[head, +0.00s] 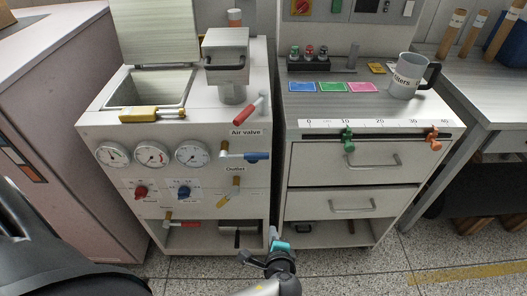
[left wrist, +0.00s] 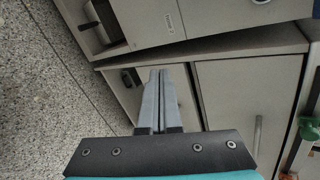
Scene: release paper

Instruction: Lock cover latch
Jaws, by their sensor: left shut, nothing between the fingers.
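A pale cover (head: 156,32) stands raised at the back of an open bin (head: 150,88) in the left cabinet's top. A yellow latch-like piece with a metal rod (head: 152,114) lies at the bin's front edge; I cannot tell whether it is the cover latch. My left gripper (head: 273,231) is low in front of the gap between the two cabinets, far below and right of the bin. In the left wrist view its two grey fingers (left wrist: 158,73) are together and hold nothing. My right gripper is not in view.
A lidded metal vessel (head: 227,62) stands right of the bin. The right cabinet has drawers (head: 344,163), green and orange clamps and a grey mug (head: 405,78). Speckled floor lies in front.

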